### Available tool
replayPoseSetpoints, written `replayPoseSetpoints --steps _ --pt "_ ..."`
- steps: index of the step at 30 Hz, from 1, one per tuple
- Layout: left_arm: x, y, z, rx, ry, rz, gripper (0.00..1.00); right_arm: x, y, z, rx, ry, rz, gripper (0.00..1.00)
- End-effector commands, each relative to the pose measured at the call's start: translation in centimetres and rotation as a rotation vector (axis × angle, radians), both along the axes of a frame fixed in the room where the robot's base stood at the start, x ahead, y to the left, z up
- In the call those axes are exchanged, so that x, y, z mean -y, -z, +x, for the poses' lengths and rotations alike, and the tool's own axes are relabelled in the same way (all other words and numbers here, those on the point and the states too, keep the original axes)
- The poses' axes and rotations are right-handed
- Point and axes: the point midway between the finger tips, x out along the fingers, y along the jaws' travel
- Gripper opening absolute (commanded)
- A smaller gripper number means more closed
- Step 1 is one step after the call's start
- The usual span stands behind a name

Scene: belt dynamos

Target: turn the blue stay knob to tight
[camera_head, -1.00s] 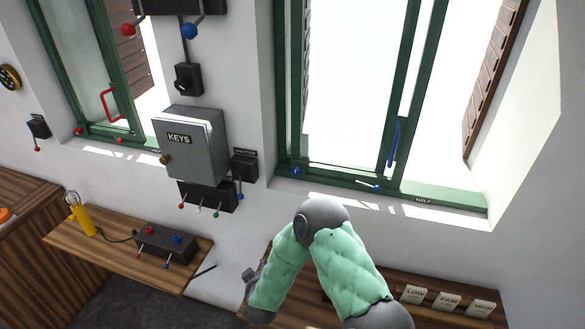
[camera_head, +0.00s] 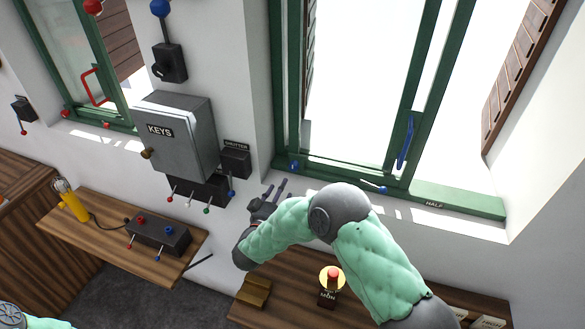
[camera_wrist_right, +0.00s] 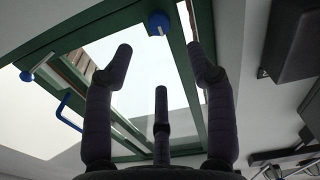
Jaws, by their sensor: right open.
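The blue stay knob (camera_head: 294,166) is at the lower left corner of the right-hand green window frame (camera_head: 330,172). In the right wrist view the blue knob (camera_wrist_right: 158,22) shows at top centre, beyond the fingertips and between the outer fingers. My right gripper (camera_head: 276,188) is open and empty, just below and left of the knob, apart from it. Its spread fingers fill the middle of the right wrist view (camera_wrist_right: 162,62). My left gripper is out of view; only a bit of my left arm shows at the bottom left.
A small blue-tipped lever (camera_head: 374,187) lies on the sill near the HALF label (camera_head: 434,204). A blue pull handle (camera_head: 405,143) is on the sash. Left of my gripper are the SHUTTER box (camera_head: 236,160), KEYS cabinet (camera_head: 180,140) and several small levers. A wooden shelf (camera_head: 285,270) lies below.

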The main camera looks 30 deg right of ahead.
Motion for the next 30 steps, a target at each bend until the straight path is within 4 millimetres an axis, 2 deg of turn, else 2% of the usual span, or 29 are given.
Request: replayPoseSetpoints --steps 9,15,21,29,30 --pt "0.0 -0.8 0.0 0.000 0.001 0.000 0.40 4.3 0.0 3.6 -0.001 0.002 0.001 0.56" --pt "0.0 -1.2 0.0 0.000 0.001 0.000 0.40 6.4 0.0 5.4 0.000 0.001 0.001 0.56" --pt "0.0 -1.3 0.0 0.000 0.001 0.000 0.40 7.3 0.0 6.2 -0.001 0.000 0.001 0.56" --pt "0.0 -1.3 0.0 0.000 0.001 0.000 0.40 7.4 0.0 6.3 -0.001 -0.001 0.001 0.56" --pt "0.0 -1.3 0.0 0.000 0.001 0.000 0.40 7.4 0.0 6.3 -0.001 -0.001 0.001 0.53"
